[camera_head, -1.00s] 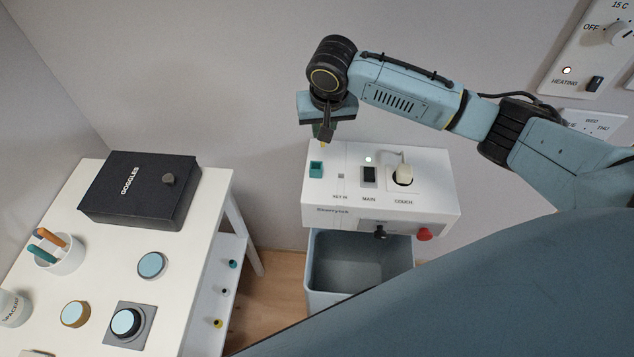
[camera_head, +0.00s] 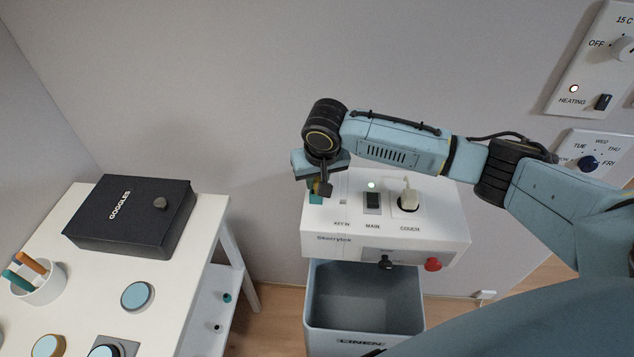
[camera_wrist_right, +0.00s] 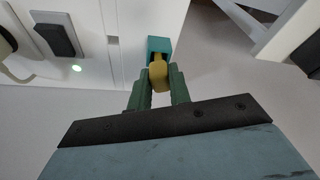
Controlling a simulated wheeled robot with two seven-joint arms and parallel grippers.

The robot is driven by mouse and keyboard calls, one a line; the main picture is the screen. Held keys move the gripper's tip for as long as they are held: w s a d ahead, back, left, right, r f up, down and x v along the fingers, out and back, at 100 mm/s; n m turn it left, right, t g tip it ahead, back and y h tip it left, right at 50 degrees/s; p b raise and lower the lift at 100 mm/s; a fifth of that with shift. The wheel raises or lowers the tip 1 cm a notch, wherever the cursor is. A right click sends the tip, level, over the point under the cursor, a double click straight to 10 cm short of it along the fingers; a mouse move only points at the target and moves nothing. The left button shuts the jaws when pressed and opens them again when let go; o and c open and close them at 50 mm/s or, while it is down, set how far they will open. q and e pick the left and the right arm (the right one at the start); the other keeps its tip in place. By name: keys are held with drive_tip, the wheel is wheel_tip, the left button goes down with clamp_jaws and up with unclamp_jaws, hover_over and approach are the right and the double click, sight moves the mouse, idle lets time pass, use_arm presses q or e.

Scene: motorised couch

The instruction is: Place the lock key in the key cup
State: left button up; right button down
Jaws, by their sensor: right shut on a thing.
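The lock key (camera_wrist_right: 160,77) shows as a rounded yellow piece between the two green fingertips of my right gripper (camera_wrist_right: 160,88), which is shut on it. In the wrist view it meets the open side of the small teal key cup (camera_wrist_right: 159,45); I cannot tell how deep it sits. In the head view my right gripper (camera_head: 320,187) is right at the teal cup (camera_head: 315,198), on the left end of the white control box (camera_head: 440,232). The gripper partly covers the cup there, and the key is hidden. My left gripper is not in view.
The box carries a black MAIN switch (camera_head: 372,202), a lit green lamp (camera_head: 371,184), a COUCH plug (camera_head: 408,200) and a red knob (camera_head: 433,264). A grey bin (camera_head: 365,300) stands below. A white table (camera_head: 185,285) with a GOGGLES box (camera_head: 130,215) is at left.

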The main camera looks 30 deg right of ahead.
drive_tip(key=shift+f, duration=0.45)
drive_tip(key=c, duration=1.3)
unclamp_jaws()
drive_tip(key=shift+f, duration=0.15)
drive_tip(key=shift+r, duration=0.2)
drive_tip(key=p+v, duration=0.2)
drive_tip(key=v, duration=1)
